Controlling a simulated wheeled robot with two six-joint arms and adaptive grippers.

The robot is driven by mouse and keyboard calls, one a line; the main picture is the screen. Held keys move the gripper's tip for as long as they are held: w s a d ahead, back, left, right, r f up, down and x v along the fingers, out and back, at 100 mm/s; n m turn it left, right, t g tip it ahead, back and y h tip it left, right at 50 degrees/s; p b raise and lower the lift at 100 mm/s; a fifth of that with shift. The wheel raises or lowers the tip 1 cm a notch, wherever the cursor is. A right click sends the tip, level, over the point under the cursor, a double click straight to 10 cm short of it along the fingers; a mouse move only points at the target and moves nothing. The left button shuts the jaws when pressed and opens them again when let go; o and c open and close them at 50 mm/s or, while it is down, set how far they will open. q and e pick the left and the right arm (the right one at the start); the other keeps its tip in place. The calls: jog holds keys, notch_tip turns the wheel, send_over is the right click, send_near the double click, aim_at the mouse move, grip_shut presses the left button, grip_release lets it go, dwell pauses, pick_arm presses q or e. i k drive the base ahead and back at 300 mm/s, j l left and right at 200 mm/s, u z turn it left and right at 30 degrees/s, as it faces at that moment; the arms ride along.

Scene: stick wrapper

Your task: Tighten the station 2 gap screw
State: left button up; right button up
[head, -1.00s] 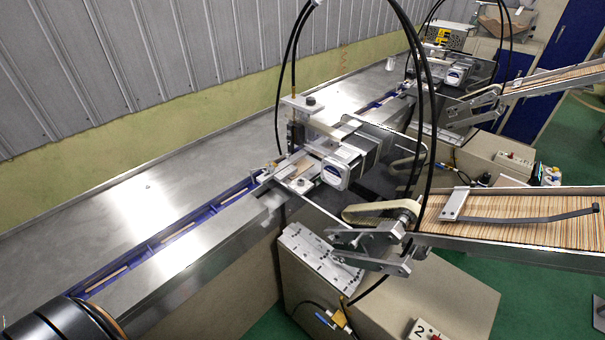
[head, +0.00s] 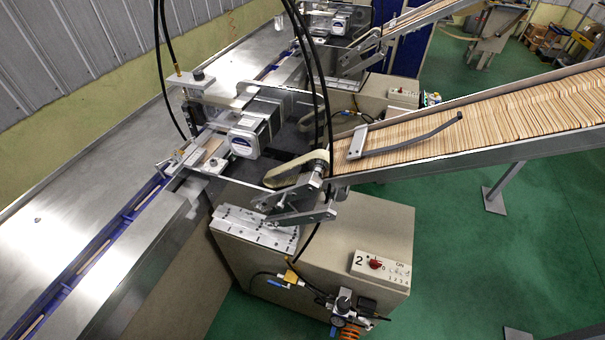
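The station 2 machine (head: 240,130) stands left of centre in the head view, above a beige cabinet (head: 335,225). The cabinet carries a white panel (head: 382,267) marked 2 with a red knob (head: 376,264). A dark knob-like screw head (head: 198,75) sits on top of a metal bracket (head: 192,84) at the machine's left side; I cannot tell whether it is the gap screw. The machine's feed end lies over the blue conveyor channel (head: 122,218). Neither of my grippers is in view.
A sloping chute (head: 480,110) full of wooden sticks runs from the machine to the upper right. Black hoses arch over the machine. A second similar station (head: 335,22) stands behind.

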aim_at(176, 158)
jog(key=k+l+z, duration=0.1)
jog(key=z, duration=0.2)
jog(key=l+z, duration=0.3)
jog(key=l+u, duration=0.45)
jog(key=l, duration=0.55)
jog(key=k+u, duration=0.1)
jog(key=u, duration=1.45)
